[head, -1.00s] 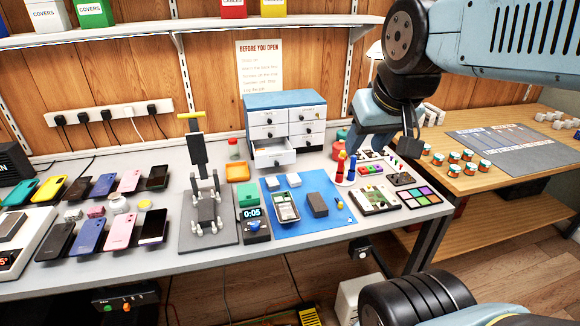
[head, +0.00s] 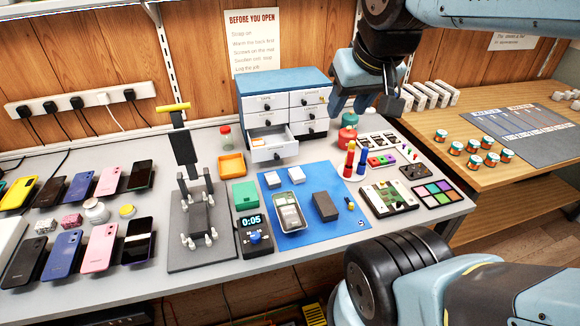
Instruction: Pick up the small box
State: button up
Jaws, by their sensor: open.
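Several box-like things could be the small box; I cannot tell which is meant. A dark grey block (head: 325,206) stands on the blue mat (head: 345,232). Two small white blocks, a left one (head: 272,180) and a right one (head: 296,175), lie at the mat's back edge. A green box (head: 245,195) stands just left of the mat. My gripper (head: 364,108) is open, with nothing visible between its fingers. It hangs above the back right of the bench, beside the drawer cabinet and behind and above the mat, apart from all these boxes.
A blue-topped drawer cabinet (head: 285,98) has one drawer (head: 272,150) pulled out. Red and blue screwdrivers (head: 355,160) stand upright right of the mat. A phone stand (head: 198,215), a timer (head: 254,235), an orange tray (head: 231,164) and an opened phone (head: 289,213) crowd the bench.

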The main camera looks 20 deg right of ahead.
jog(key=shift+o, duration=1.4)
jog(key=shift+w, duration=0.2)
jog(key=o, duration=0.3)
jog(key=w+f+g, duration=0.1)
jog(key=w+f, duration=0.1)
jog(key=w, duration=0.6)
jog(key=shift+f+g, duration=0.3)
jog(key=shift+f, duration=0.1)
jog(key=n+g, duration=0.1)
jog(key=g, duration=0.3)
send_over(297, 174)
notch_tip(297, 174, down, 22)
jog(key=f, duration=0.9)
jog(key=shift+d, duration=0.25)
jog(key=shift+a+f, duration=0.2)
jog(key=shift+f, duration=2.4)
